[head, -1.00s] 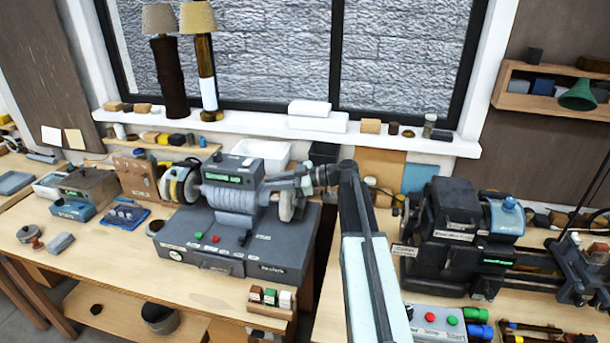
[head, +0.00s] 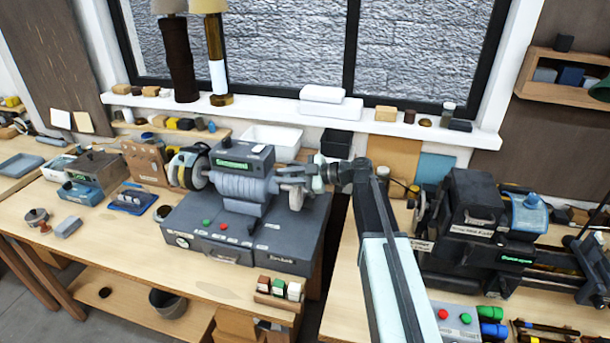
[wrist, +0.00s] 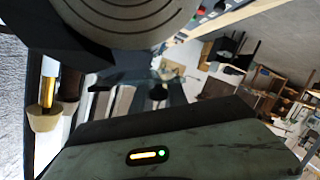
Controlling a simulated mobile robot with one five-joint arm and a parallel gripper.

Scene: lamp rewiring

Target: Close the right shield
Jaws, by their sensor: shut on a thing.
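The grey bench grinder (head: 240,185) stands on the left bench, with a lit green display on top. Its left wheel (head: 196,176) has a pale shield around it. The right wheel (head: 294,196) is at its right end, partly covered. The pale right shield (head: 288,174) sits over the top of that wheel, small and partly hidden by my gripper. My gripper (head: 306,177) reaches in from the right and is shut on the right shield. In the wrist view a grey ringed disc fills the top; the grasp itself is not clear there.
A black machine (head: 475,230) stands on the right bench, close to my arm. Small coloured blocks (head: 278,290) sit at the left bench's front edge. A white bin (head: 272,138) is behind the grinder. A gap separates the two benches.

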